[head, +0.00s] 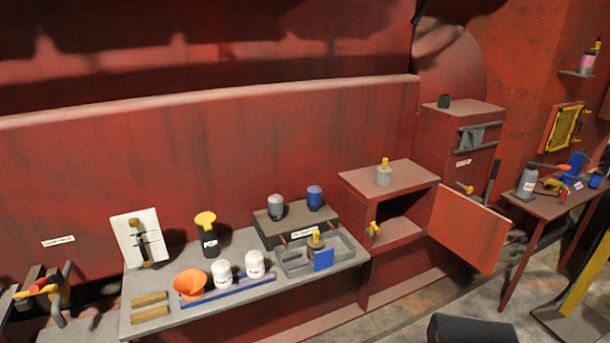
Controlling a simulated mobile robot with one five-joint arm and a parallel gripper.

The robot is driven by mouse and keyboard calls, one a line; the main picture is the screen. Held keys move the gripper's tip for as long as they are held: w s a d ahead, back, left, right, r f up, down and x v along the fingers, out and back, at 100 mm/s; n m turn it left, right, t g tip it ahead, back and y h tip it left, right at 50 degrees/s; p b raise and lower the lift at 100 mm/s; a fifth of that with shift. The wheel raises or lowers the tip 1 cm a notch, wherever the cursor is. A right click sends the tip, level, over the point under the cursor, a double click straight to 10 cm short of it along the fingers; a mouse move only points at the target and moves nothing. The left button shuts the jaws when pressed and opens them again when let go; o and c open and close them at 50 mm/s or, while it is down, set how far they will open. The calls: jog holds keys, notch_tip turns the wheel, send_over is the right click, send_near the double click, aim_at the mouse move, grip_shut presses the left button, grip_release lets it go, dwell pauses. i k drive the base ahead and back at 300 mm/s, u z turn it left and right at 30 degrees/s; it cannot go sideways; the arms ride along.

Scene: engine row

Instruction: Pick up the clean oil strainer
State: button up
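A light grey cylinder with a yellow handle (384,175) stands upright on top of the red cabinet. A similar, darker piece with a yellow handle (315,241) stands in the grey tray (345,248) on the bench, partly behind a blue block. These two look most like strainers. I cannot tell for sure which is the clean oil strainer, as the labels are too small to read. My gripper is not in view.
The grey bench (240,294) holds an orange funnel (189,283), white tubs (255,264), a black bottle (208,240) and a dark box (290,220) with grey and blue pieces on it. The cabinet's red door (467,228) stands open into the room. A side table (550,208) is at right.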

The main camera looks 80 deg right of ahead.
aim_at(383, 173)
jog(key=u, duration=1.3)
jog(key=k, duration=2.65)
jog(key=z, duration=1.35)
jog(key=i, duration=0.95)
jog(key=u, duration=0.05)
